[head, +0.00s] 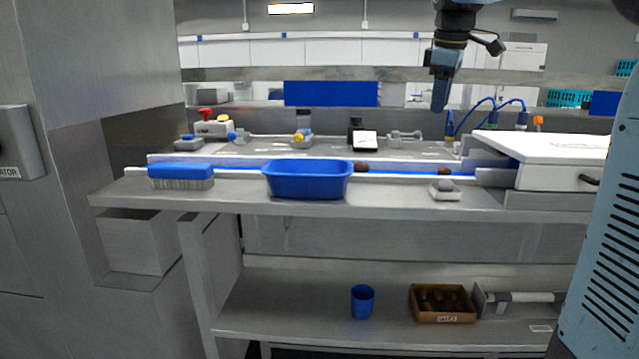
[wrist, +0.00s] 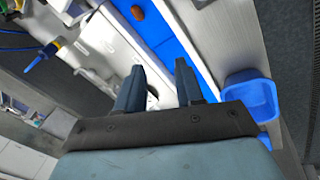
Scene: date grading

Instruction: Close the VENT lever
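No lever with a readable VENT label shows, so I cannot tell which fitting is the VENT lever. In the head view, small fittings stand along the back of the bench: one with a blue knob (head: 232,136), one with a yellow knob (head: 298,138) and a grey one (head: 404,138). Blue-and-yellow hose fittings (head: 449,128) stand at the right; a similar one (wrist: 42,55) shows at left in the wrist view. My gripper (head: 440,102) hangs above the bench's right part, apart from everything. In the wrist view my gripper's fingers (wrist: 160,80) are apart with nothing held.
A blue tub (head: 307,192) and a blue brush (head: 180,170) stand along the bench front. A white lidded box (head: 555,150) stands at the right. A dark date (head: 361,168) lies by the blue strip. A red-button box (head: 212,126) stands at back left.

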